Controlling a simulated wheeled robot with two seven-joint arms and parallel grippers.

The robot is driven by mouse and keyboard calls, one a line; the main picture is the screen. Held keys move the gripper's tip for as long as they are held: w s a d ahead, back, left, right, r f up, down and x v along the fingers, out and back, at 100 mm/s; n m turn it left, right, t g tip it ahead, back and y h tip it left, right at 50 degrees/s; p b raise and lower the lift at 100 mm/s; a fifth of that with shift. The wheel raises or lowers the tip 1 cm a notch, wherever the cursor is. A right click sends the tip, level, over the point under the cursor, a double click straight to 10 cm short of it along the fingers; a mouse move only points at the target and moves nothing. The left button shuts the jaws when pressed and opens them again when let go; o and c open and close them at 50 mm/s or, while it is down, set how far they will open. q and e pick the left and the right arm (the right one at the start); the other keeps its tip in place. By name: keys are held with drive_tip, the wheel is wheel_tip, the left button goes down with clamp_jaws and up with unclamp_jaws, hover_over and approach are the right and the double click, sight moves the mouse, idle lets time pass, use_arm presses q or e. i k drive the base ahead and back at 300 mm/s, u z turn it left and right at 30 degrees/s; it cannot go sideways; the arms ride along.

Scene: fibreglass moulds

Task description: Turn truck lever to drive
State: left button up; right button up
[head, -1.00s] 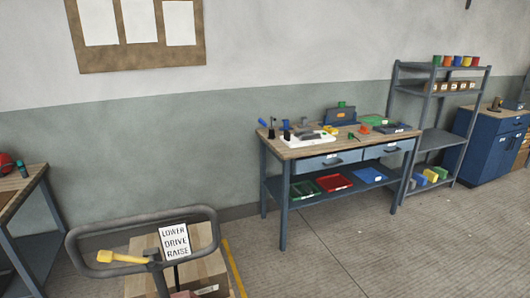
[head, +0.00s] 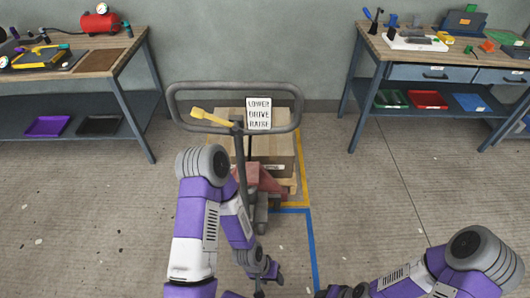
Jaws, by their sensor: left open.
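The hand truck's yellow lever (head: 211,119) sits inside its dark loop handle (head: 174,104). It points left and slightly up from a pivot on the handle's upright. A white sign (head: 258,114) right of the pivot reads LOWER, DRIVE, RAISE from top to bottom. Which setting the lever is at I cannot tell. My left gripper (head: 268,277) is open and empty, low in front of the truck, well below the lever and apart from it. My right arm comes in at the bottom right; its gripper lies beyond the bottom edge.
A cardboard box (head: 278,149) stands on the truck behind the handle. A workbench (head: 107,62) with tools is at the left, another (head: 376,43) at the right. Yellow and blue tape (head: 313,248) marks the floor. Floor between truck and right bench is clear.

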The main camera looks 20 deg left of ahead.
sight(199, 114)
drive_tip(key=u, duration=1.6)
drive_tip(key=k, duration=0.3)
drive_tip(key=z, duration=0.25)
drive_tip(key=i, duration=0.35)
